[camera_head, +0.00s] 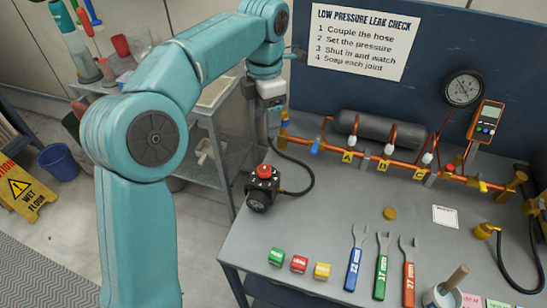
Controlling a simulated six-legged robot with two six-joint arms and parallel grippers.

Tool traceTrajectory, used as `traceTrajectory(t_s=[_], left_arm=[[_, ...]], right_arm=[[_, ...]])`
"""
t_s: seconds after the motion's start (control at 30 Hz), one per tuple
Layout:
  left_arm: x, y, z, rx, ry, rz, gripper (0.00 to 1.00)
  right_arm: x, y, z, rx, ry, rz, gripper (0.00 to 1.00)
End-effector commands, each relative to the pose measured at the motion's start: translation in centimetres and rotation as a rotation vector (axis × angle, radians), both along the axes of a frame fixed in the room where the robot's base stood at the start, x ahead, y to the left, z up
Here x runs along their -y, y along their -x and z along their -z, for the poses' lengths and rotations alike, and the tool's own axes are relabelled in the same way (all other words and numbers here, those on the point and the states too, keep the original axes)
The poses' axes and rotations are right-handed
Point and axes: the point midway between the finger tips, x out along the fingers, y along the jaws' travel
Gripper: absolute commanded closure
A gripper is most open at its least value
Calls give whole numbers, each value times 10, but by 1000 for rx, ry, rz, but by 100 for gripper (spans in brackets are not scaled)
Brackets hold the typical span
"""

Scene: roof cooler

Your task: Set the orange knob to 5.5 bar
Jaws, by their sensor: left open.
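An orange-red knob (264,171) sits on top of a small black regulator (263,186) at the left edge of the grey bench. A small dial faces forward low on the regulator, too small to read. My left gripper (275,122) hangs above and behind the knob, near the left end of the copper pipe manifold (375,158). It is open, holds nothing visible and is apart from the knob. A round black pressure gauge (464,88) stands behind the manifold; its reading is not legible. An orange handheld meter (487,121) is beside it. My right gripper is not in view.
A black hose (309,178) loops from the regulator toward the manifold. Coloured blocks (299,264) and several wrenches (382,265) lie along the bench front. A brass disc (390,213) and white card (445,216) lie mid-bench. A blue panel (440,45) closes the back.

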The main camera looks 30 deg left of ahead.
Motion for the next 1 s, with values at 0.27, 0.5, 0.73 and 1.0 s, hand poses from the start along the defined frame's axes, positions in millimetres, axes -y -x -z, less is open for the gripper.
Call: traceTrajectory(t_s=[0.27,0.5,0.73,1.0], left_arm=[[-1,9,35,-4,-1,-13,33],[-2,11,92,-3,-1,-13,33],[-2,10,138,-2,-1,-11,33],[-3,7,160,1,0,-10,33]], right_arm=[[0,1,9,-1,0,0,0],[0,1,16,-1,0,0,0],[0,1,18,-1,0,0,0],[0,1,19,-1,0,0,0]])
